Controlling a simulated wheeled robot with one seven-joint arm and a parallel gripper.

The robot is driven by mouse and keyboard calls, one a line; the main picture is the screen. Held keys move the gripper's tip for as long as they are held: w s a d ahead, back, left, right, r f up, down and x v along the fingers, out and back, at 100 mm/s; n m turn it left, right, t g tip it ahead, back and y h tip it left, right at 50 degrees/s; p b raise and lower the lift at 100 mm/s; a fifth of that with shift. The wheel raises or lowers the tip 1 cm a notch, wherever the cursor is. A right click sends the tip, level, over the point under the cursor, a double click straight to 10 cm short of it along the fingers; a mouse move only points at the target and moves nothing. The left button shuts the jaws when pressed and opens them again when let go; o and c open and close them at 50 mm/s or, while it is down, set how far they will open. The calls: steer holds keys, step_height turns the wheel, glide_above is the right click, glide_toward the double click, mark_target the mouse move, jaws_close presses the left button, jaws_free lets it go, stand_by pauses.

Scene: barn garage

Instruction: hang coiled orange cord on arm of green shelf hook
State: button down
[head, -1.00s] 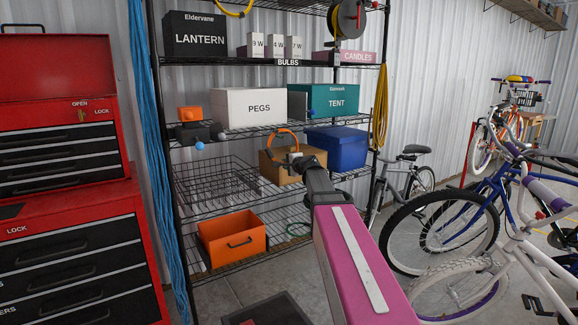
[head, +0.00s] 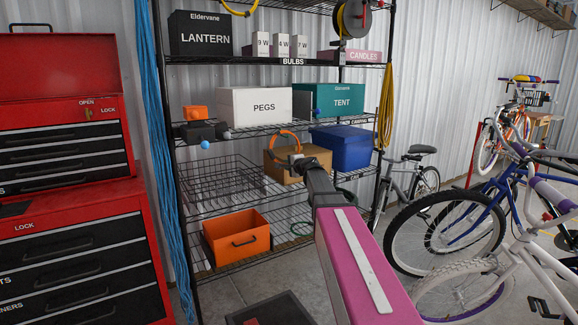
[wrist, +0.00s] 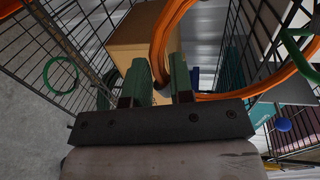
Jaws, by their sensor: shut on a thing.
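The coiled orange cord (head: 289,136) shows as a loop above my gripper (head: 297,160), in front of a cardboard box. In the wrist view my gripper (wrist: 160,85) has its green fingers shut on the cord (wrist: 172,35), which curves up and to the right. A green curved piece (wrist: 295,42), probably the shelf hook, stands at the right edge of the wrist view, close beside the cord. In the head view a small green bit (head: 313,114) shows at the shelf edge. I cannot tell whether cord and hook touch.
The wire shelf holds a cardboard box (head: 277,170), blue bin (head: 342,150), PEGS box (head: 255,107) and orange bin (head: 236,238). A green ring (head: 301,228) lies low. A red tool chest (head: 75,220) is left; bicycles (head: 445,225) stand right.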

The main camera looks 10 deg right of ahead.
steer(key=c, duration=0.9)
jaws_free()
steer(key=shift+s, duration=0.15)
steer(key=v, duration=1)
steer(key=s+a+f+n+g, duration=0.2)
steer(key=s+f+g, duration=0.15)
steer(key=f, duration=0.35)
steer(key=s+a+f+n+g+h, duration=0.1)
steer(key=s+a+f+n+g, duration=0.15)
steer(key=s+f, duration=0.35)
steer(key=s+a+f+n+g, duration=0.1)
steer(key=s+f+n+g, duration=0.15)
steer(key=f, duration=0.55)
steer(key=s+f+n+g+h, duration=0.1)
steer(key=s+f+n+g, duration=0.1)
steer(key=s+f, duration=0.3)
steer(key=s+d+f+n+g+h, duration=0.1)
steer(key=s+f+n+g+h, duration=0.1)
steer(key=s+f, duration=0.3)
steer(key=s+d+f+n+g+h, duration=0.1)
steer(key=s+f+n+g+h, duration=0.1)
steer(key=s+f, duration=0.3)
steer(key=shift+s+f, duration=0.1)
steer(key=shift+s, duration=1.25)
